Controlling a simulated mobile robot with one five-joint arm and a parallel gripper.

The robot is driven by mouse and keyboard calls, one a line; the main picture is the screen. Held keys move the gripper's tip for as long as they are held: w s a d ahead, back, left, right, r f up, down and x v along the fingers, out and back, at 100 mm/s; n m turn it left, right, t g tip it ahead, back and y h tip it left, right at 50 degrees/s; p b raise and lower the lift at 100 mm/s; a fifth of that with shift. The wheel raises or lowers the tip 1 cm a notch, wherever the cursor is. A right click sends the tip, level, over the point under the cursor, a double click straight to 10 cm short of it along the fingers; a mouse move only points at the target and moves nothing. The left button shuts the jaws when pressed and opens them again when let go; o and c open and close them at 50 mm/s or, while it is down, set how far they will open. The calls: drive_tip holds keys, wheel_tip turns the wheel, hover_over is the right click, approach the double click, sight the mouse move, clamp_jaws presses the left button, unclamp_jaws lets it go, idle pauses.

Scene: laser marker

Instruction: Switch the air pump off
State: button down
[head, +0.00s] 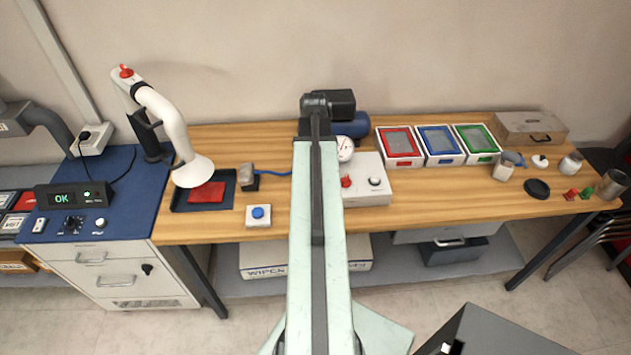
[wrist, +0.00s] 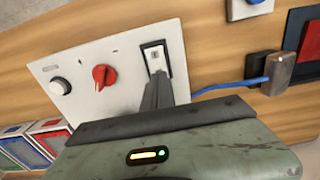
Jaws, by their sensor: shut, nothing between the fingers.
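The air pump's white control box (head: 372,192) stands on the wooden bench, with a blue motor (head: 352,124) and a round gauge (head: 345,148) behind it. In the wrist view the panel (wrist: 84,98) carries a white rocker switch in a black frame (wrist: 154,58), a red knob (wrist: 104,76) and a white-capped round knob (wrist: 59,86). My gripper (wrist: 158,80) is shut and empty, its tips at the lower edge of the rocker. I cannot tell whether they touch it. The rocker's lower part is hidden by the fingers. In the head view my arm hides the switch and gripper.
A blue-button box (head: 258,215) and a grey fitting with a blue hose (head: 249,177) lie left of the pump. Red, blue and green trays (head: 438,161) stand to its right. A white fume arm (head: 172,125) rises over a dark tray further left.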

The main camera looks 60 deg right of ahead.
drive_tip(key=shift+f+b, duration=0.9)
drive_tip(key=shift+f, duration=0.05)
idle(0.6)
drive_tip(key=shift+r, duration=0.1)
wheel_tip(320, 180, up, 7)
drive_tip(key=p, duration=0.7)
